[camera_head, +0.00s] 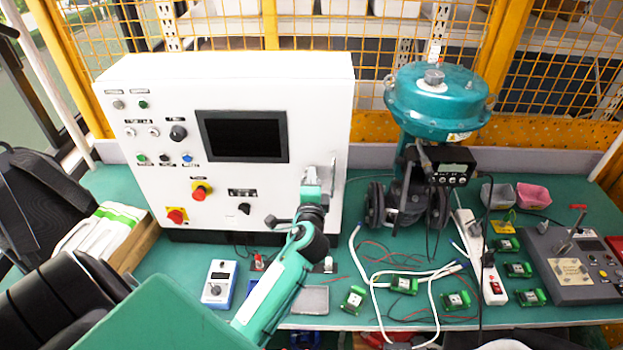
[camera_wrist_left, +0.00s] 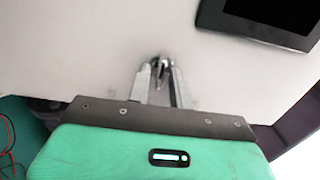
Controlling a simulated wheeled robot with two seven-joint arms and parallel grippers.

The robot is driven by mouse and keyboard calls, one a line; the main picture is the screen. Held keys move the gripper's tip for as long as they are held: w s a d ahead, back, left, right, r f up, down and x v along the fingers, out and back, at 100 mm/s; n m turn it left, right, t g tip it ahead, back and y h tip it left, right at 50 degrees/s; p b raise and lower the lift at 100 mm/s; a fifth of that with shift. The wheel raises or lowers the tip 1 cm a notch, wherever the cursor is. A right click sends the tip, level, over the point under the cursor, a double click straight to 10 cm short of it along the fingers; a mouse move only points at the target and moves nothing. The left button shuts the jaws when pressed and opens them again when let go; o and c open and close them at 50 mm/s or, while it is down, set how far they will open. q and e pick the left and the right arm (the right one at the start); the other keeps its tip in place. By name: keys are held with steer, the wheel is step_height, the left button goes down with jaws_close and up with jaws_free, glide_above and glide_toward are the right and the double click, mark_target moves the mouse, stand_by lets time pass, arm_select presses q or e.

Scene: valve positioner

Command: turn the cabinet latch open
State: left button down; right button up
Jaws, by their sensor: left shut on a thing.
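The white cabinet (camera_head: 130,85) stands at the back left of the green table. The latch (camera_wrist_left: 157,63) is a small dark metal piece on the plain white face, seen in the left wrist view between the fingertips. In the head view, my left gripper (camera_head: 328,178) is at the right side of the cabinet front, right of the dark screen, and mostly covers the latch. In the left wrist view, the silver fingers of the left gripper (camera_wrist_left: 159,72) are shut on the latch. How far the latch is turned cannot be told. My right gripper is not in view.
The dark screen (camera_head: 243,136) and a red knob (camera_head: 200,191) are on the cabinet front. A teal valve actuator (camera_head: 436,100) stands right of the cabinet. Cables, small green boards (camera_head: 354,299) and a blue-white meter (camera_head: 219,284) lie on the table (camera_head: 340,262).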

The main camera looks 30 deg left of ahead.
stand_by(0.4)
arm_select(q)
steer(key=c, duration=1.5)
jaws_free()
steer(key=shift+c, duration=0.2)
steer(key=b+v, duration=0.5)
steer(key=v, duration=0.8)
steer(key=shift+s+b, duration=0.35)
steer(key=shift+d+f, duration=0.1)
steer(key=shift+d, duration=0.1)
